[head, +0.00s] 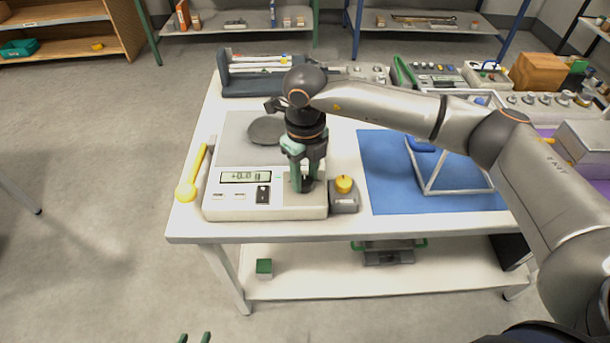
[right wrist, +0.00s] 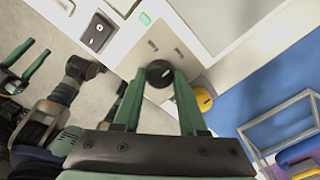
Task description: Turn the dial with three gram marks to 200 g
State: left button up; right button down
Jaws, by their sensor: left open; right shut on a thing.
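A white weighing scale (head: 222,204) stands at the front left of the table, with a round grey pan and a display (head: 246,177) that seems to read +0.0 g. On the metal plate at its front right is a small black dial (right wrist: 158,73); its gram marks cannot be read. My right gripper (head: 304,184) points down and is shut on this dial, with a green finger on each side of it in the right wrist view (right wrist: 158,78). My left gripper (head: 195,338) is open and empty at the bottom edge, only its fingertips showing, away from the table.
A small grey box (head: 345,203) with a yellow knob (head: 343,184) stands just right of the scale. A blue mat (head: 385,190) with a white wire frame (head: 450,191) is to the right. A tool rack (head: 237,87) stands behind.

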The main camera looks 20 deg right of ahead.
aim_at(305, 181)
dwell(0.5)
jog(key=shift+c, duration=2.2)
grip_release()
notch_tip(305, 181, up, 13)
jog(key=shift+f+b, duration=0.2)
jog(key=shift+b, duration=0.25)
